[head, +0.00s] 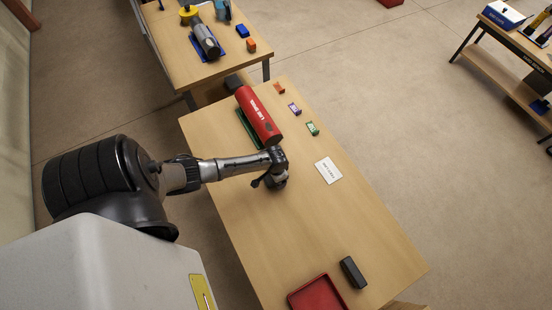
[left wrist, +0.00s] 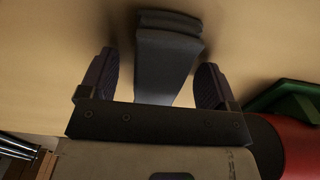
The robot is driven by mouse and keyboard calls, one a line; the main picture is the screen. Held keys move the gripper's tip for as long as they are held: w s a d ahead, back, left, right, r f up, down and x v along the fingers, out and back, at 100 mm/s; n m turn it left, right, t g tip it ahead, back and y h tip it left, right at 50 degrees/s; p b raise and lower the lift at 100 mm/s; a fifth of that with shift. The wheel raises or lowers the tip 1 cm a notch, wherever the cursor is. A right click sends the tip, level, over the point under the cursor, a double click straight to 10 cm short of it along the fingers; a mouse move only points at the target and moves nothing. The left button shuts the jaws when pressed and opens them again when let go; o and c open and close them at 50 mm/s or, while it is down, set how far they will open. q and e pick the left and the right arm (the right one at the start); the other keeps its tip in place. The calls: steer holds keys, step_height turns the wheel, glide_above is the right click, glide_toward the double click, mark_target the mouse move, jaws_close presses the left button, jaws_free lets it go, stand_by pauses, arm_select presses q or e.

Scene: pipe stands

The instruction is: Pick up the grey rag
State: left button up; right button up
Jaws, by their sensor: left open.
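The grey rag (left wrist: 168,48) looks like a folded dark grey strip in the left wrist view. It lies on the table between the two fingers of my left gripper (left wrist: 155,80), with a gap showing on each side. The fingers are spread and not closed on it. In the head view my left gripper (head: 270,182) is low over the table (head: 290,225), just below the red cylinder; there the rag is mostly or wholly hidden by the gripper. My right gripper is in neither view.
The red cylinder (head: 258,115) lies on a green stand (head: 246,128) close beside my left gripper. Small coloured blocks and a white card (head: 328,170) lie to the right. A dark block (head: 353,272) and a red tray (head: 316,293) are at the near end. The table middle is clear.

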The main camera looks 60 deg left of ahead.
arm_select(q)
steer(key=c, duration=1)
steer(key=shift+r, duration=0.1)
steer(key=shift+r, duration=0.45)
steer(key=r, duration=0.2)
steer(key=w+d+r, duration=0.1)
steer(key=shift+r, duration=0.4)
steer(key=w+d+r, duration=0.6)
steer(key=d, duration=0.2)
steer(key=shift+w+b, duration=0.2)
steer(key=shift+b, duration=0.15)
steer(key=shift+r, duration=0.1)
